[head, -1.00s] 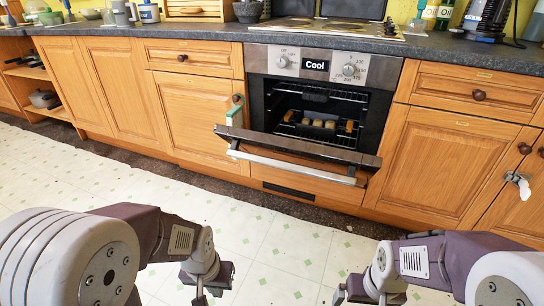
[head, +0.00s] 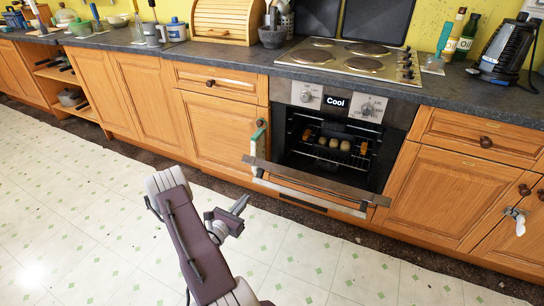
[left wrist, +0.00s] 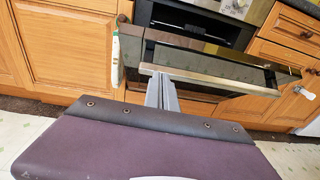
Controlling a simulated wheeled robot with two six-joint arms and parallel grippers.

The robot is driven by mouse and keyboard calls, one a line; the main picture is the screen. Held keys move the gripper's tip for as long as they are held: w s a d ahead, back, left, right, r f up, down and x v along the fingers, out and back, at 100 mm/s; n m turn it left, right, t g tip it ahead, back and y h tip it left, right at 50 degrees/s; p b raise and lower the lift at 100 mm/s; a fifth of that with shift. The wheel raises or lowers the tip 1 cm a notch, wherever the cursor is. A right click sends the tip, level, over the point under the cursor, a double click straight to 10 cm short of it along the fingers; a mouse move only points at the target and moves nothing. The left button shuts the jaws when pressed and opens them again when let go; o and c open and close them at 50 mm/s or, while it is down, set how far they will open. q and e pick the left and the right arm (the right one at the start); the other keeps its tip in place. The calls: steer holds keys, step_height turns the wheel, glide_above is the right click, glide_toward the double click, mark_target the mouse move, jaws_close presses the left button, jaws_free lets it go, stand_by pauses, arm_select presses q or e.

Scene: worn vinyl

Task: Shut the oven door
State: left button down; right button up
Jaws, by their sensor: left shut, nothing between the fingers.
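The oven (head: 338,135) is built into the wooden cabinets, with a display reading "Cool". Its door (head: 315,187) hangs open, tilted down and outward, with a metal handle bar (head: 300,194) along its outer edge. Several small food pieces (head: 333,143) sit on the rack inside. My left gripper (head: 240,205) is shut and empty, just in front of the left part of the door. In the left wrist view its fingers (left wrist: 160,92) appear close to the handle (left wrist: 215,83); I cannot tell whether they touch. My right gripper is out of the head view.
A green-and-white thing (head: 258,136) hangs from the cabinet knob left of the oven. A white item (head: 518,222) hangs at the right cabinet. The hob (head: 350,58) and bottles are on the worktop above. The patterned floor (head: 90,210) is clear.

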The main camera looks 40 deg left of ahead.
arm_select(q)
steer(key=w+a+r+y+b, duration=0.1)
steer(key=w+a+r+b, duration=0.1)
steer(key=w, duration=0.9)
steer(key=a+b, duration=0.1)
steer(key=a, duration=0.1)
steer(key=shift+a+r+n+b, duration=0.2)
steer(key=shift+a+n+b, duration=0.1)
steer(key=shift+n+b, duration=0.1)
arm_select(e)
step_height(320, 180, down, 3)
arm_select(q)
steer(key=shift+s, duration=0.1)
